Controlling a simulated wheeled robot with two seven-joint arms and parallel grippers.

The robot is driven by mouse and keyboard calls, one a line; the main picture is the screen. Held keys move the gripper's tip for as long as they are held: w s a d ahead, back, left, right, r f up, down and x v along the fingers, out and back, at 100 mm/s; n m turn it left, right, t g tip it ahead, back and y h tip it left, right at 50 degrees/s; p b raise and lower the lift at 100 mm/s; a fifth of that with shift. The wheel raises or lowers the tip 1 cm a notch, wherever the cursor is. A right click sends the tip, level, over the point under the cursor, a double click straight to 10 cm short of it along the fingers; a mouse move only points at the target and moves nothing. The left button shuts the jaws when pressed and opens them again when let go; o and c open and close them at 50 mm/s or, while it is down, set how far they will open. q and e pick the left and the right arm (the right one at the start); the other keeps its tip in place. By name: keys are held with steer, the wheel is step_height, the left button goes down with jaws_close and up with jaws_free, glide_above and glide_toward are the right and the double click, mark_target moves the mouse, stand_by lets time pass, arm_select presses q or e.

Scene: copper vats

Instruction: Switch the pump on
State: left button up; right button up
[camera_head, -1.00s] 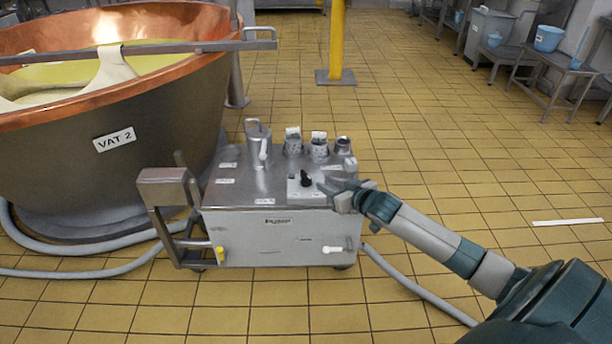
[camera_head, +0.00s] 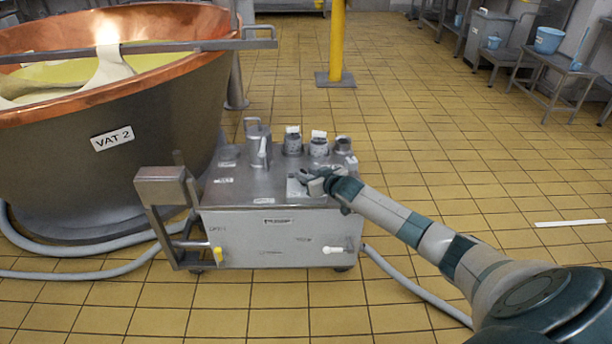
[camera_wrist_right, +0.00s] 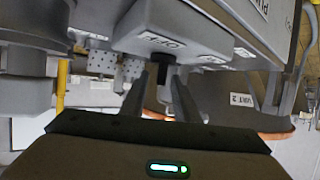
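The pump is a grey metal box (camera_head: 275,238) on the floor beside the vat. A white plate (camera_head: 293,189) on its top bears the black switch knob, which my right gripper now covers in the head view. My right gripper (camera_head: 308,180) is at this plate. In the right wrist view the black knob (camera_wrist_right: 162,58) stands out from a labelled plate (camera_wrist_right: 160,35). The fingers of my right gripper (camera_wrist_right: 163,76) are apart, one on either side of the knob; whether they touch it is unclear. My left gripper is not in view.
Several jars and fittings (camera_head: 319,148) stand along the pump's back edge. The pump's handle bracket (camera_head: 160,187) is at its left. A copper vat (camera_head: 90,140) labelled VAT 2 stands behind left. Grey hoses (camera_head: 410,287) lie on the floor. Open tiled floor (camera_head: 450,150) is to the right.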

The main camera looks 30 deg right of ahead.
steer(key=shift+w+f, duration=0.15)
steer(key=shift+w, duration=0.35)
jaws_close()
